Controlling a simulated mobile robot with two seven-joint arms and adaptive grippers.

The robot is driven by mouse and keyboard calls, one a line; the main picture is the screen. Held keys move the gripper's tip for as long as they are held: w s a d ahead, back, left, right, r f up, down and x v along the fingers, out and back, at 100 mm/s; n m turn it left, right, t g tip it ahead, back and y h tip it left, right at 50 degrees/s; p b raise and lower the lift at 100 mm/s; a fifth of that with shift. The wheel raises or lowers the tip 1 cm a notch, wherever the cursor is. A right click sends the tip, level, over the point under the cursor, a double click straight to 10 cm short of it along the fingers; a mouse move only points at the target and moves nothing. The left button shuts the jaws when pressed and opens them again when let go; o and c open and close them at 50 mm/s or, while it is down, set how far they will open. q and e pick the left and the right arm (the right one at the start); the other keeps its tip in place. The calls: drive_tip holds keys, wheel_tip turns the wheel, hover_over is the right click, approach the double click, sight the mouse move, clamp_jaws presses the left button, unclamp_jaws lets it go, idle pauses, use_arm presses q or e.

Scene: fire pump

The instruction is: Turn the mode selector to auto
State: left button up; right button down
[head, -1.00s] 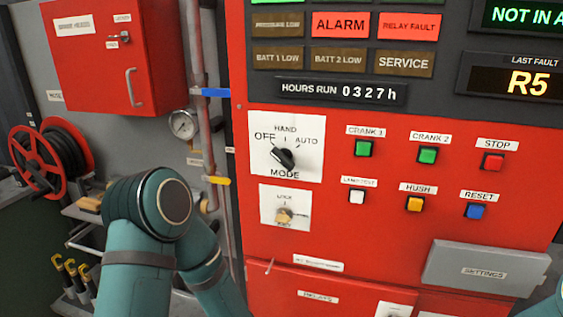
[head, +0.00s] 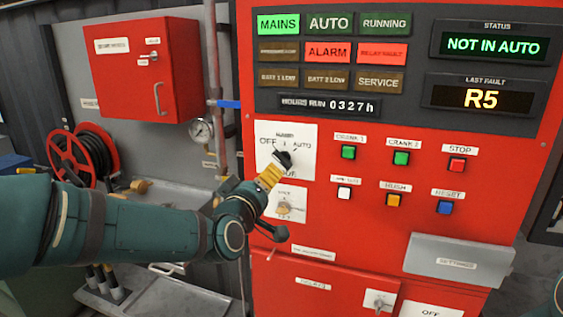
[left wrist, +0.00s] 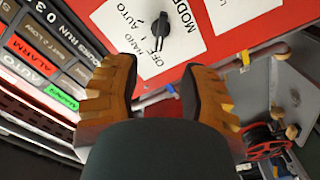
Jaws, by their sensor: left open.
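The mode selector (head: 284,158) is a black knob on a white plate (head: 306,170) on the red panel. It also shows in the left wrist view (left wrist: 160,36), where its pointer appears turned toward OFF. My left gripper (head: 271,174) has orange-yellow fingers and sits just below the knob in the head view, hiding part of the plate. In the left wrist view the left gripper (left wrist: 158,78) is open and empty, with the knob ahead of the gap between its fingers. I cannot tell whether it touches the knob. My right gripper is not in view.
A key switch (head: 285,207) lies just below the selector plate, close to my left gripper. Several push buttons, including green crank 1 (head: 348,152), are to the right. A gauge (head: 201,131) and pipe stand to the left. The status display (head: 493,45) reads NOT IN AUTO.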

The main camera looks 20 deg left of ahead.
sight(281, 162)
use_arm(q)
drive_tip(key=w, duration=0.6)
drive_tip(key=w+p, duration=0.1)
drive_tip(key=w, duration=0.5)
drive_tip(key=shift+w+d, duration=0.2)
drive_tip(key=shift+w, duration=0.05)
drive_tip(key=shift+s, duration=0.1)
clamp_jaws()
